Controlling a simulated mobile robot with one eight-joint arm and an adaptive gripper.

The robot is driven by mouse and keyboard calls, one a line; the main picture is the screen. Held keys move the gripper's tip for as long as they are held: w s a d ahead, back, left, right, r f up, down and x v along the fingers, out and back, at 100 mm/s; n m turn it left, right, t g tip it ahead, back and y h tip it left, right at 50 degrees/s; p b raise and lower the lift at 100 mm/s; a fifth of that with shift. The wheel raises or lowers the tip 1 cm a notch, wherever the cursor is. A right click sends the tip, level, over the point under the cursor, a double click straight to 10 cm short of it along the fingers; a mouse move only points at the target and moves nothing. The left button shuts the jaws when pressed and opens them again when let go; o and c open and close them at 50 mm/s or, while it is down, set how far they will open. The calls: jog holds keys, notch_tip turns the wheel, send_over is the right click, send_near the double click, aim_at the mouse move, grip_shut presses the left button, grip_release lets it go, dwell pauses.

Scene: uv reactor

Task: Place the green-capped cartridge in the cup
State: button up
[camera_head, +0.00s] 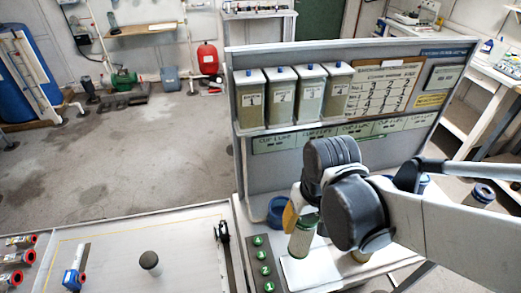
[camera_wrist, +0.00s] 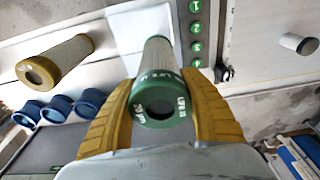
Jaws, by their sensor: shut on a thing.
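The green-capped cartridge (camera_head: 302,240) stands near upright, slightly tilted, in my gripper at the bench's front edge. In the wrist view its green cap (camera_wrist: 160,112) faces the camera and its pale body points away. My gripper (camera_wrist: 162,100) has its yellow fingers on either side of the cap, shut on it. A blue cup (camera_head: 278,211) is on the bench just left of and behind the cartridge, apart from it. The wrist view shows three blue cups (camera_wrist: 57,109) in a row at the left. Whether the cartridge's lower end touches anything is unclear.
A strip of numbered green buttons (camera_head: 265,270) runs beside a white pad (camera_head: 310,272). An upright board (camera_head: 300,165) with several bottles bounds the back. A grey-capped piece (camera_head: 150,262) stands on the left table.

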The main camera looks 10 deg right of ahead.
jog(key=w+b, duration=0.3)
jog(key=w, duration=1.3)
notch_tip(320, 180, down, 7)
jog(key=b, duration=0.3)
jog(key=shift+s, duration=0.15)
jog(key=shift+f, duration=0.15)
jog(key=o, duration=1.3)
